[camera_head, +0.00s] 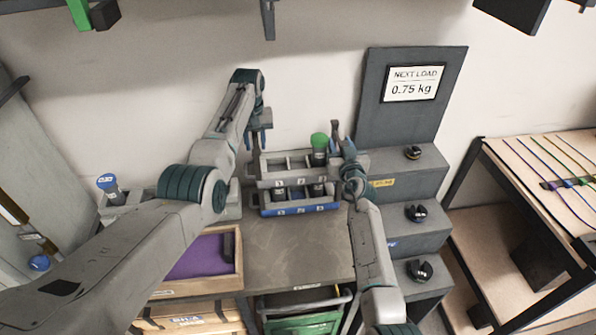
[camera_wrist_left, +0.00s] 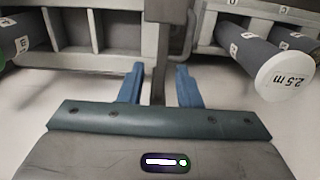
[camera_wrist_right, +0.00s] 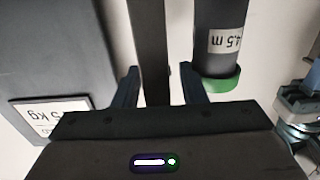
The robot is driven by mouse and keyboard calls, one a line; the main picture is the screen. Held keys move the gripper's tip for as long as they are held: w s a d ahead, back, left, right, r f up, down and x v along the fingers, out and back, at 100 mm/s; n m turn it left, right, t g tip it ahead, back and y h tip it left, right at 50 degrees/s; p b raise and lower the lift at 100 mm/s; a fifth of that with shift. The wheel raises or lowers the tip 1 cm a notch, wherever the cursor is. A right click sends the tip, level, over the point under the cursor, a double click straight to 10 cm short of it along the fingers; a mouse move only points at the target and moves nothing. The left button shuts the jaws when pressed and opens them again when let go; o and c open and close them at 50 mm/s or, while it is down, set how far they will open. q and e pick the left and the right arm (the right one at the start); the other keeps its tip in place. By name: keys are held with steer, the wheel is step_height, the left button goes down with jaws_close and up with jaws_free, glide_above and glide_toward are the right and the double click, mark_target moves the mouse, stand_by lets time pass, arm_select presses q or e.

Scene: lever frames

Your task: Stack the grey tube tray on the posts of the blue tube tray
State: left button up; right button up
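The grey tube tray (camera_head: 272,181) is directly above the blue tube tray (camera_head: 300,210) at the back of the bench. I cannot tell whether it rests on the posts. Dark tubes (camera_head: 318,190) stand in the blue tray, and a green-capped tube (camera_head: 319,142) rises from the grey tray. My left gripper (camera_head: 259,125) is at the grey tray's left upright bar (camera_wrist_left: 157,50). Its blue fingers are apart on either side of that bar. My right gripper (camera_head: 343,152) is at the right upright bar (camera_wrist_right: 150,45), its fingers also apart around it.
Grey steps (camera_head: 395,160) with dark round weights (camera_head: 416,213) stand close on the right, below a "0.75 kg" sign (camera_head: 411,88). A purple-lined tray (camera_head: 200,257) lies front left. A blue-capped tube (camera_head: 108,184) stands at far left. The bench front (camera_head: 290,265) is clear.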

arm_select(q)
step_height(320, 180, up, 9)
steer(key=shift+r, duration=0.2)
arm_select(e)
steer(key=shift+s, duration=0.15)
steer(key=s+d, duration=0.2)
steer(key=s, duration=0.9)
steer(key=shift+s, duration=0.3)
arm_select(q)
steer(key=shift+f, duration=0.1)
arm_select(e)
steer(key=shift+f, duration=0.1)
